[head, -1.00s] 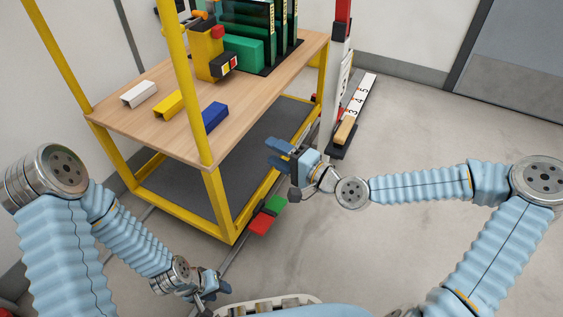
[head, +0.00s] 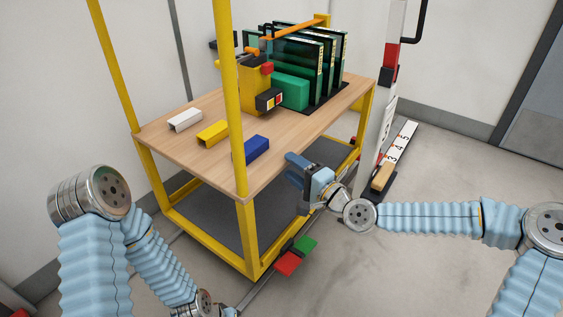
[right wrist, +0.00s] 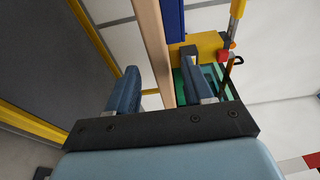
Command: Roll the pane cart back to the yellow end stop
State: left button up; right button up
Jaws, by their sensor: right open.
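The pane cart is a yellow-framed cart with a wooden top (head: 190,155); several dark green glass panes (head: 305,60) stand upright in a rack at its far end. My right gripper (head: 296,170) is open at the cart's right-hand edge. In the right wrist view, the wooden top's edge (right wrist: 152,45) runs between the two fingers of the right gripper (right wrist: 159,65); I cannot tell whether they touch it. My left gripper is mostly cut off at the bottom of the head view. I cannot identify a yellow end stop with certainty.
White, yellow and blue blocks (head: 257,150) lie on the cart top, near a yellow device (head: 255,90). Red and green pads (head: 288,263) lie on the floor by the cart. Floor at right is clear.

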jog(key=x, duration=0.5)
jog(key=shift+w+a, duration=0.2)
jog(key=shift+w, duration=0.05)
grip_shut()
dwell(1.3)
